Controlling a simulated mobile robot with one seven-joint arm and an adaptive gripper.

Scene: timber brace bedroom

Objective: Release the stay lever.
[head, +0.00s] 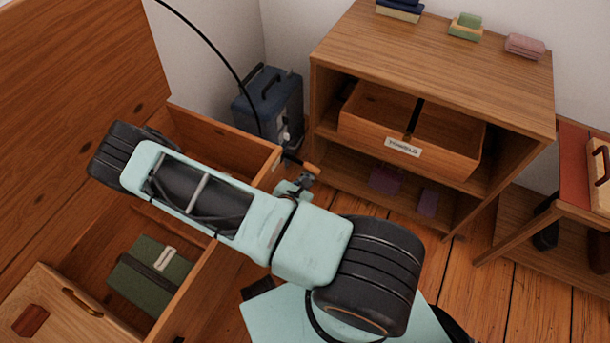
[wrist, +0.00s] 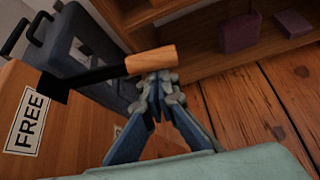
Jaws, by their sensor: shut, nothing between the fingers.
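The stay lever, a dark bar with a light wooden grip (wrist: 152,60), sticks out from the side of the wooden chest (wrist: 65,135). A white label reading "FREE" (wrist: 28,122) is on the chest beside the lever's dark pivot. In the head view the lever's grip (head: 312,169) shows beyond my arm. My gripper (wrist: 158,82) is shut and empty, its fingertips close below the grip in the picture; I cannot tell whether they touch. It also shows small in the head view (head: 298,186). The raised wooden lid (head: 75,90) stands at left. My arm hides part of the chest.
A blue suitcase (head: 268,105) stands behind the lever, near the wall. A wooden shelf unit (head: 450,75) with a labelled drawer (head: 360,133) is at right. A green box (head: 145,270) lies in the chest. Bare plank floor (head: 465,265) lies before the shelf.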

